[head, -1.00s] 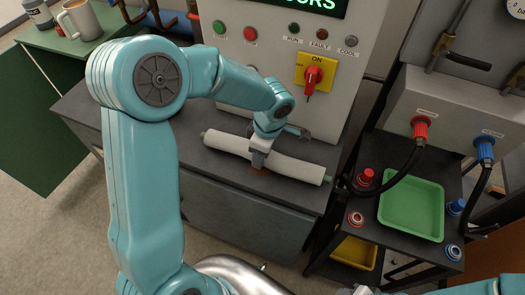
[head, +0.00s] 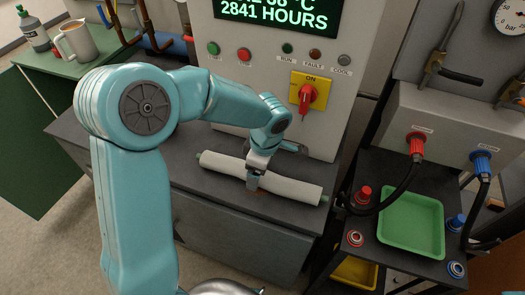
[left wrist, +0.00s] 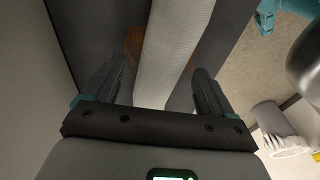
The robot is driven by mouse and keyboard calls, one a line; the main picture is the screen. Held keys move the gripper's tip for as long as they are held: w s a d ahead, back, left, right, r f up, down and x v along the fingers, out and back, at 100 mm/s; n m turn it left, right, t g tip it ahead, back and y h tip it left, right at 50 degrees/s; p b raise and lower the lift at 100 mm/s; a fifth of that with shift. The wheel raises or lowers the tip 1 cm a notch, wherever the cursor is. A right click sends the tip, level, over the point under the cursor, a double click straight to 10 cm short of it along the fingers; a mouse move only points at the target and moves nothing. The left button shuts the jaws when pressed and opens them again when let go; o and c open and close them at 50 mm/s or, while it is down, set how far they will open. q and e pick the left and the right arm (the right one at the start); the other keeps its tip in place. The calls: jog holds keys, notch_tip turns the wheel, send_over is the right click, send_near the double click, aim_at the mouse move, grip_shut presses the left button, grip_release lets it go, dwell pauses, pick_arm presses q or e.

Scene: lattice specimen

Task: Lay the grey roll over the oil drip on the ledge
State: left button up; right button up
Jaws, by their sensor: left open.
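The grey roll (head: 292,188) lies along the dark ledge (head: 188,183) in front of the control cabinet, with greenish ends. My left gripper (head: 253,182) is over the middle of the roll, reaching down to it. In the left wrist view, the open fingers (left wrist: 160,85) stand on either side of the roll (left wrist: 171,45), with gaps between. A brown oil drip (left wrist: 134,45) shows on the ledge beside the roll; part of it appears to be under the roll, hidden. My right gripper is not in view.
The cabinet with its red switch (head: 307,97) rises right behind the ledge. To the right, a dark stand holds a green tray (head: 411,252) and hoses with a red connector (head: 416,146) and a blue one (head: 481,162). A mug (head: 76,42) stands at upper left.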

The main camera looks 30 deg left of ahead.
pick_arm(q)
notch_tip(320, 180, up, 15)
jog(key=d, duration=0.1)
jog(key=shift+w+d+f, duration=0.15)
jog(key=shift+w+d, duration=0.05)
jog(key=shift+d, duration=0.2)
